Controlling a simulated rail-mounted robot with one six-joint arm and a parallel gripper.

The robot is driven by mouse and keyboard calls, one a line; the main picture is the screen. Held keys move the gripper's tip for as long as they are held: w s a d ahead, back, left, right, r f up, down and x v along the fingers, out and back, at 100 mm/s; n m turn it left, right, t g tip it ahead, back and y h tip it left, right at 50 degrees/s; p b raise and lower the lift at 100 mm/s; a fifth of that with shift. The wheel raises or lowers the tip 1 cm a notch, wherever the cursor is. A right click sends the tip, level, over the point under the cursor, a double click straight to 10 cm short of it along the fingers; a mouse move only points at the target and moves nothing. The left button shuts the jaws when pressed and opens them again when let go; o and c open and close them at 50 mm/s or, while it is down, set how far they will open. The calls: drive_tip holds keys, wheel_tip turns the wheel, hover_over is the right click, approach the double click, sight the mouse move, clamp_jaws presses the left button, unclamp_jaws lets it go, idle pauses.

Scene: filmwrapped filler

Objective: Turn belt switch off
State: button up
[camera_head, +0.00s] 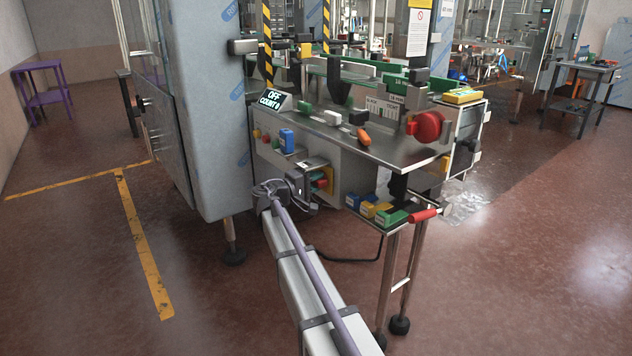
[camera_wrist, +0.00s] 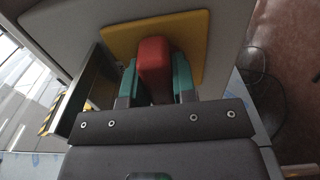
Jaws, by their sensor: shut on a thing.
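The belt switch shows in the wrist view as a red handle (camera_wrist: 154,66) on a yellow plate (camera_wrist: 188,32). My gripper (camera_wrist: 155,82) has its two teal fingers on either side of the red handle, shut on it. In the head view my gripper (camera_head: 312,188) is at the front panel of the machine, at the yellow plate (camera_head: 329,181) with a red part on it. My arm hides part of this area. A small display (camera_head: 272,99) above the panel reads "OFF" and "COUNT 0".
A metal ledge (camera_head: 385,150) above carries a red knob (camera_head: 427,126) and small coloured items. A lower shelf holds blue, yellow and green blocks (camera_head: 392,217) and a red-handled part (camera_head: 423,215). A grey flap (camera_wrist: 88,92) stands left of the fingers. Floor at right is open.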

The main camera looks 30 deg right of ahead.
idle(0.3)
drive_tip(key=o, duration=0.9)
drive_tip(key=shift+a, duration=0.1)
drive_tip(key=a, duration=0.3)
drive_tip(key=s+a, duration=0.1)
drive_tip(key=a, duration=0.3)
drive_tip(key=s+a, duration=0.1)
drive_tip(key=a, duration=0.2)
drive_tip(key=shift+a, duration=0.25)
